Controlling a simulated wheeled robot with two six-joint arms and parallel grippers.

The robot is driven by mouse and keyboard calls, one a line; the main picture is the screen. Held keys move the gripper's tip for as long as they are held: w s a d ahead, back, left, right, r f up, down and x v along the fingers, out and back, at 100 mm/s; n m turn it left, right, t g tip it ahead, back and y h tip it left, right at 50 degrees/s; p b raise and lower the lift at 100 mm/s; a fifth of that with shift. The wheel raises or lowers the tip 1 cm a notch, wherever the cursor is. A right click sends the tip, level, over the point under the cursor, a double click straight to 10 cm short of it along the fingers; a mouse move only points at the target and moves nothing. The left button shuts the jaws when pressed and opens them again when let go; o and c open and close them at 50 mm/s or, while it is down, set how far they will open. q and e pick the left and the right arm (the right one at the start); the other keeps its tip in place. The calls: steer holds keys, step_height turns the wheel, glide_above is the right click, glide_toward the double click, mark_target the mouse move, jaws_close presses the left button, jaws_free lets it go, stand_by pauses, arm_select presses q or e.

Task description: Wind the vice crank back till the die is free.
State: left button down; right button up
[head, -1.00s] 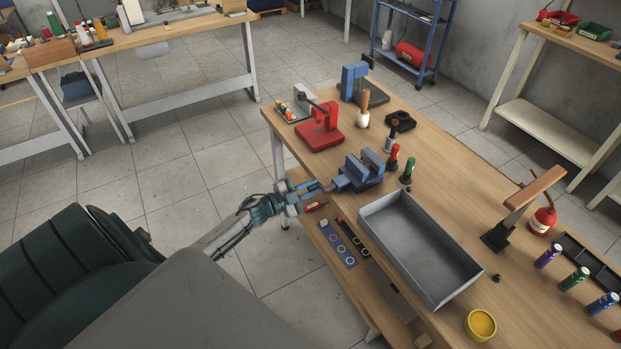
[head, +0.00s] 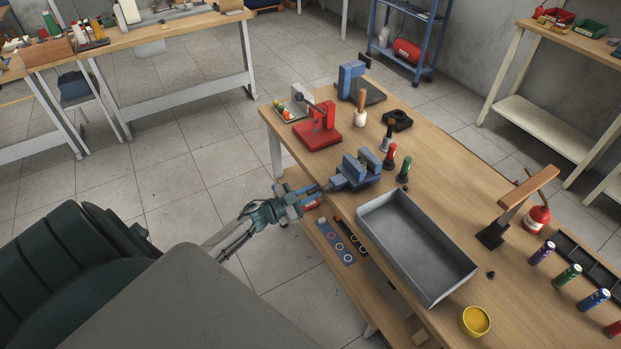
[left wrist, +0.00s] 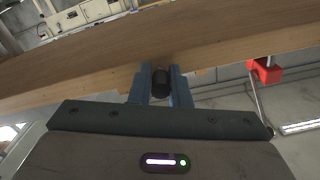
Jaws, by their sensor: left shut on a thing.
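The blue-grey vice (head: 352,176) stands at the table's near left edge, with its two upright jaws on top. I cannot make out the die between the jaws; it is too small or hidden. My left gripper (head: 318,190) is at the vice's left end, just off the table edge, on the crank side. In the left wrist view my left gripper's blue fingers (left wrist: 160,90) are shut on a dark round crank knob (left wrist: 161,82). The rest of the crank is hidden by the gripper. My right gripper is not in view.
A grey open tray (head: 415,245) lies right of the vice. A red press (head: 318,132) stands behind it, and red and green bottles (head: 391,156) stand close beside it. A lower shelf (head: 325,232) with coloured-ring strips lies below my left gripper.

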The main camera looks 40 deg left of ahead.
arm_select(q)
steer(key=shift+w+r, duration=0.1)
steer(key=shift+r, duration=0.1)
steer(key=c, duration=1.4)
jaws_free()
steer(key=shift+f, duration=0.1)
steer(key=shift+s+a+f, duration=0.15)
steer(key=shift+s+a, duration=0.1)
steer(key=shift+s, duration=0.25)
steer(key=shift+b+v, duration=1.45)
steer(key=shift+v, duration=3.45)
